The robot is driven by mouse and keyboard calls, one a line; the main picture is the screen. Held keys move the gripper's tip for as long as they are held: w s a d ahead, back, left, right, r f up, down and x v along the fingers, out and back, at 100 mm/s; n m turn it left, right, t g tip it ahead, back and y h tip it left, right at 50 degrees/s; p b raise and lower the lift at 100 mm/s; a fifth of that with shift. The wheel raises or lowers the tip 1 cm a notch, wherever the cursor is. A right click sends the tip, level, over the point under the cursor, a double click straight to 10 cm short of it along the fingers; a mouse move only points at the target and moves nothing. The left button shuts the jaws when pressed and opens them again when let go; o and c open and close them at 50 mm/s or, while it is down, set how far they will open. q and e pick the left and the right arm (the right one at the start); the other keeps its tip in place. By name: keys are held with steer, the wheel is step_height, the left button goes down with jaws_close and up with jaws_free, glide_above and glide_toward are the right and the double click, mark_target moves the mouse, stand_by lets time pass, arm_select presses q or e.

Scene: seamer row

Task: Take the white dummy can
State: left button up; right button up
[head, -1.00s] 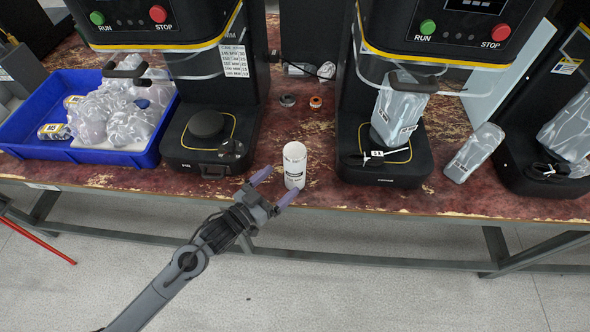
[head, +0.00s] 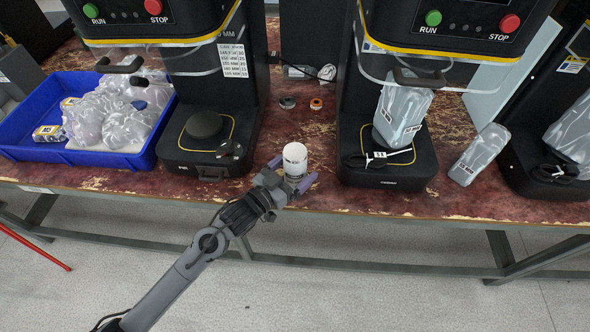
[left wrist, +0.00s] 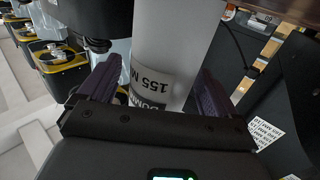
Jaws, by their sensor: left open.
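The white dummy can (head: 295,158) stands upright near the front edge of the bench, between two seamer machines. My left gripper (head: 292,175) is open, with its purple fingers on either side of the can's lower part. In the left wrist view the white can (left wrist: 170,45) fills the space between the two fingers (left wrist: 152,95), and its label with "155 M" and "DUM" shows. A gap shows beside the right finger; contact on the left finger cannot be told. The right gripper is not seen.
A blue bin (head: 140,158) with bagged items stands at left. A seamer (head: 212,150) is left of the can, and another seamer (head: 425,165) with a bagged can is at right. A bagged can (head: 478,155) lies farther right. Two small round parts (head: 287,103) lie behind.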

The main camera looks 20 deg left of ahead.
arm_select(q)
steer(key=c, duration=1.1)
steer(key=shift+c, duration=0.4)
steer(key=shift+r, duration=0.15)
